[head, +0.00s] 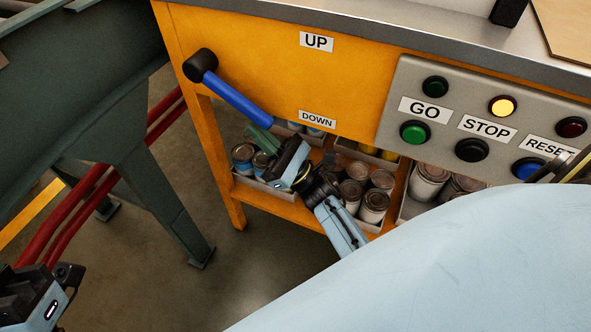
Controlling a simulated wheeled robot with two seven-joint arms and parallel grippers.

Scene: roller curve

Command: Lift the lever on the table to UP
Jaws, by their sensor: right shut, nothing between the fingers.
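The lever (240,98) has a blue handle and a black pivot (200,65) on the orange table front. The handle slants down to the right, its free end just left of the DOWN label (317,119). The UP label (316,42) is higher, right of the pivot. My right gripper (260,138) is shut and empty, just below the handle's free end, pointing up-left. I cannot tell whether it touches the handle. My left gripper (38,285) is at the lower left, partly cut off and far from the lever; its finger opening is unclear.
A grey panel (393,140) with several buttons is right of the lever. Cans (375,207) in bins fill the shelf below, around my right gripper. A dark green frame (160,200) with red pipes (75,205) stands left. Open floor lies between.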

